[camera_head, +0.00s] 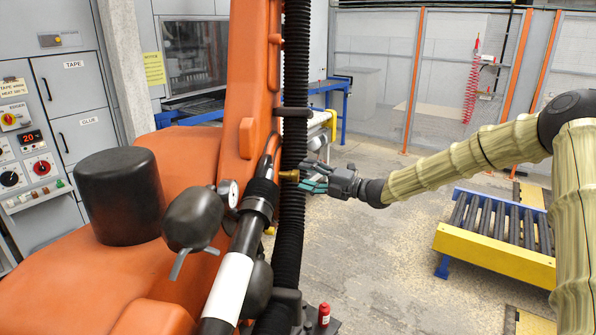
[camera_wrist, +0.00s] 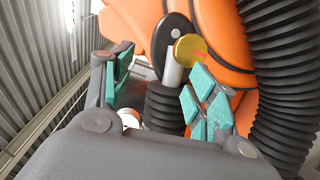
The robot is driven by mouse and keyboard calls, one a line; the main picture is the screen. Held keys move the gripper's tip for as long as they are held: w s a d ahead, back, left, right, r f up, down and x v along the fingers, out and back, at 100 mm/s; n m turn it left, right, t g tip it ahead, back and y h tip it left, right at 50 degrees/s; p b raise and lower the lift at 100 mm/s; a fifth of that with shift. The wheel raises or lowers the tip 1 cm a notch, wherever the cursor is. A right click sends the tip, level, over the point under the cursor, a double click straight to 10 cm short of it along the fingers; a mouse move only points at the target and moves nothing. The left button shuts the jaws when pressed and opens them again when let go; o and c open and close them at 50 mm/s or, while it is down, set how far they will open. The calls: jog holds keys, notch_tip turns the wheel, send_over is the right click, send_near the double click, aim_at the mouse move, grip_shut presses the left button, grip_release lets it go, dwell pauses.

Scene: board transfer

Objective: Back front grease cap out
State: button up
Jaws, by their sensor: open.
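The brass-coloured grease cap (camera_head: 289,175) sits at the side of the orange robot arm, by the black corrugated hose. In the wrist view the cap (camera_wrist: 189,48) shows as a gold disc on a short pale stem. My gripper (camera_head: 310,177) is open to the right of the cap, its fingers pointing towards it. In the wrist view the teal pads of my gripper (camera_wrist: 163,85) stand apart with nothing gripped. The cap appears near the tip of the right finger; I cannot tell whether they touch.
The orange robot arm (camera_head: 250,90) and the black corrugated hose (camera_head: 293,110) stand close to my gripper. A pressure gauge (camera_head: 229,192) is to the left. A small red bottle (camera_head: 324,315) stands below. A yellow roller conveyor (camera_head: 495,257) is at right, with open floor before it.

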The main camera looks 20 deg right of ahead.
aim_at(298, 174)
jog(key=w+f, duration=0.1)
jog(key=w, duration=0.1)
jog(key=w+a+f, duration=0.1)
jog(key=w, duration=0.2)
jog(key=w+a+f+p, duration=0.1)
jog(key=w, duration=0.1)
jog(key=shift+w+a+f, duration=0.2)
jog(key=shift+w+a, duration=0.05)
jog(key=s, duration=0.1)
jog(key=r, duration=0.1)
jog(key=s, duration=0.1)
jog(key=shift+s+d+r, duration=0.25)
jog(key=shift+s+d, duration=0.05)
jog(key=shift+s, duration=0.05)
jog(key=c, duration=0.7)
jog(key=shift+s+a+r, duration=0.1)
jog(key=shift+r, duration=0.15)
jog(key=shift+c, duration=1.1)
jog(key=shift+w+f, duration=0.45)
jog(key=shift+w, duration=0.35)
jog(key=shift+c, duration=0.6)
